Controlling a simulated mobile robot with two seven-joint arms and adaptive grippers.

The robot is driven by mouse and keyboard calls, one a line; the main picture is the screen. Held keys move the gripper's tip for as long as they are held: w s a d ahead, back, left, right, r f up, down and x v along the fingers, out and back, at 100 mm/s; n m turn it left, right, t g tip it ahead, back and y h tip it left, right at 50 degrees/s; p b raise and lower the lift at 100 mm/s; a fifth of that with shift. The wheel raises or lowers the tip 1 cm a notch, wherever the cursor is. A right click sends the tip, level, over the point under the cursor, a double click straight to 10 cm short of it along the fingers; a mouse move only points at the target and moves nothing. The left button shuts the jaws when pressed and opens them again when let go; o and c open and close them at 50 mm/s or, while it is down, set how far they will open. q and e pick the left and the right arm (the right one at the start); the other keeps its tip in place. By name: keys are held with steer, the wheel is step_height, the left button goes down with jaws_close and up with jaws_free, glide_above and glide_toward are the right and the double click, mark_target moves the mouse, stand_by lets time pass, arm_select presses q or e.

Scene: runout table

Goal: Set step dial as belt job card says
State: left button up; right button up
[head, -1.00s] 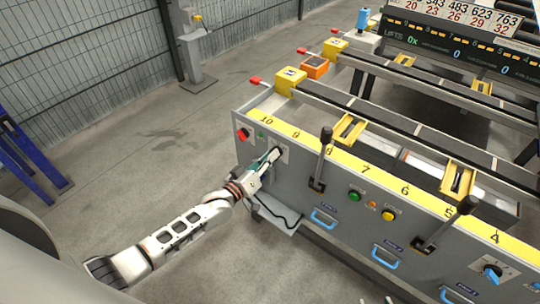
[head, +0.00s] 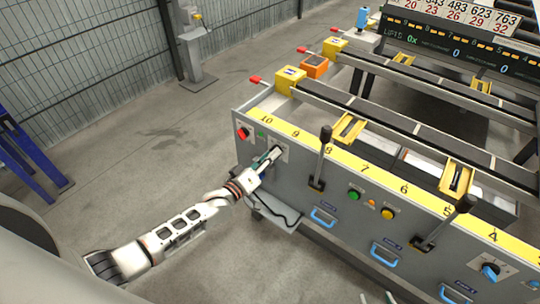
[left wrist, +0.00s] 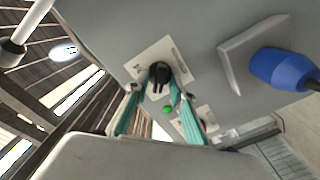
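A black dial knob (left wrist: 160,75) sits on a pale plate on the grey panel in the left wrist view. In the head view its plate (head: 281,151) is at the panel's left end, partly hidden by my left gripper (head: 272,156). In the left wrist view the teal fingers of that gripper (left wrist: 158,90) stand apart on either side of the knob, with gaps showing; contact cannot be told. My right gripper (head: 377,298) shows only as two separated pale tips at the bottom edge. I cannot make out a job card's writing.
A red button (head: 243,134), black levers (head: 324,145), a green button (head: 354,195), a yellow button (head: 388,214) and a blue knob (head: 490,271) line the panel. A blue part (left wrist: 280,68) juts out beside the dial. A number board (head: 470,12) stands behind the belts.

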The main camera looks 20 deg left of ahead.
arm_select(q)
steer(key=v, duration=1.2)
stand_by(0.6)
